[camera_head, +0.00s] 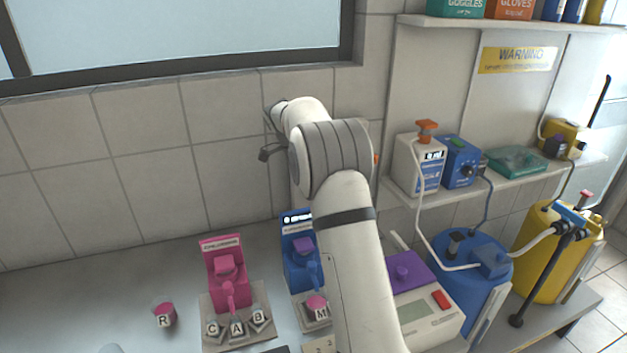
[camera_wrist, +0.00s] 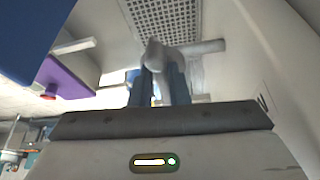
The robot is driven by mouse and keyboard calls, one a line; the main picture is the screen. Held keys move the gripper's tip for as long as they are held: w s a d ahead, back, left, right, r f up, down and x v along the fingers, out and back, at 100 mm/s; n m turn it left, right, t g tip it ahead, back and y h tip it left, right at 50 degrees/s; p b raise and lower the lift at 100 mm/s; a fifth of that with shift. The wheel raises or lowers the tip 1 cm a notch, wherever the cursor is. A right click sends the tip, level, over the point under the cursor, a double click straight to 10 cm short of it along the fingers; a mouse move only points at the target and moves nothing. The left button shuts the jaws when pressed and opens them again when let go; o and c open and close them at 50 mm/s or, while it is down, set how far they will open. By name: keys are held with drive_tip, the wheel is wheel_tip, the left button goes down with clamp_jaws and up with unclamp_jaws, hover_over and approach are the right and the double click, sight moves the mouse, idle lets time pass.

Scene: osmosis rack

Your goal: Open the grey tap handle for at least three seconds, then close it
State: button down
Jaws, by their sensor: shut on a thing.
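In the wrist view, the grey tap handle (camera_wrist: 154,54) stands upright at the centre, in front of a short grey horizontal pipe (camera_wrist: 208,46). My gripper (camera_wrist: 158,75) has its two bluish fingers on either side of the handle's lower part and is shut on it. The fingertips and the exact contact are partly hidden by the handle and the dim light. In the head view, my arm hides the tap, and I cannot make out the fingers. Whether water is flowing cannot be told.
A perforated grey panel (camera_wrist: 165,18) lies behind the tap. In the head view, a pink dispenser (camera_head: 224,268), a blue dispenser (camera_head: 297,262) and a purple-topped device (camera_head: 428,312) stand on the counter near my arm. Blue (camera_head: 462,270) and yellow (camera_head: 545,265) canisters are at right.

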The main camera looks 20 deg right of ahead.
drive_tip(key=c, duration=1.4)
unclamp_jaws()
drive_tip(key=shift+w+r, duration=0.1)
drive_tip(key=shift+w, duration=0.05)
drive_tip(key=shift+c, duration=0.2)
drive_tip(key=v, duration=0.7)
drive_tip(key=shift+a+r+b, duration=0.25)
drive_tip(key=shift+r+b, duration=0.05)
drive_tip(key=shift+r, duration=0.05)
